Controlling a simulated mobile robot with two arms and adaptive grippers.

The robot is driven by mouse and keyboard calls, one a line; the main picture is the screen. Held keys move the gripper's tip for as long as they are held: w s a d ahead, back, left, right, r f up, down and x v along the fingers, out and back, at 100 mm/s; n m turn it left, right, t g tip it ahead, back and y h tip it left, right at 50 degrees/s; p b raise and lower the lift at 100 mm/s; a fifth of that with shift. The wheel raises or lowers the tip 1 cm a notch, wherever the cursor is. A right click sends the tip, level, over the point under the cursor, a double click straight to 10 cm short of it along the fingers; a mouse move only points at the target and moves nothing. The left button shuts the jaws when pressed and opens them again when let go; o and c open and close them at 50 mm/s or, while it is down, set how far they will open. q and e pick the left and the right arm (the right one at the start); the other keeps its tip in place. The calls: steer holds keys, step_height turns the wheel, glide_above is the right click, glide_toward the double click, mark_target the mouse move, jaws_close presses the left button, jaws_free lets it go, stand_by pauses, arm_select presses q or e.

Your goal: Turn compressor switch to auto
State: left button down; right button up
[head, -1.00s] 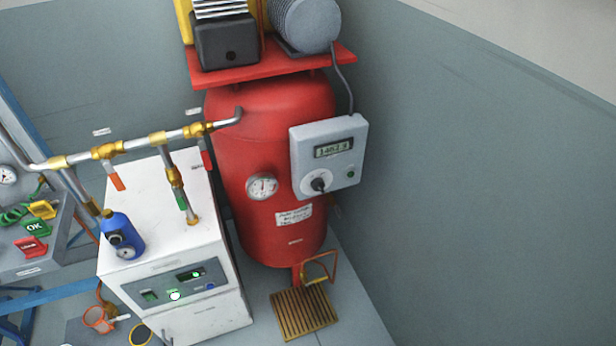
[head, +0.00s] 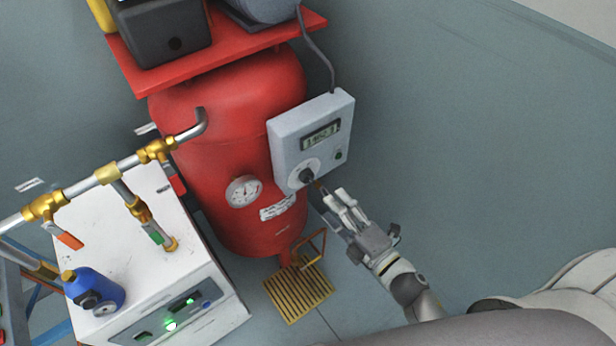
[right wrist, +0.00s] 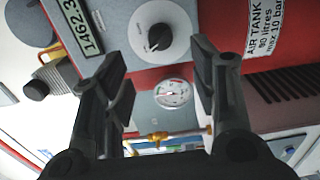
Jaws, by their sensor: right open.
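The grey compressor control box (head: 287,139) is on the front of the red air tank (head: 226,122). It has a digital display, a green button and a black rotary switch (head: 307,175) on a pale round dial. In the right wrist view the switch (right wrist: 159,38) shows near the top, with a white pointer mark; its labels are too small to read. My right gripper (head: 340,200) is just below and right of the switch. In the right wrist view my right gripper (right wrist: 160,75) is open, its fingers apart with nothing between them, and the switch lies beyond them. My left gripper is not in view.
A round pressure gauge (head: 244,191) sits on the tank left of the box. A slatted floor grate (head: 298,294) lies below. The grey wall at right is bare.

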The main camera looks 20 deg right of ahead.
mark_target(312, 182)
steer(key=p+x, duration=0.1)
steer(key=x, duration=0.8)
steer(key=shift+w, duration=0.25)
steer(key=shift+c, duration=0.3)
steer(key=c, duration=1)
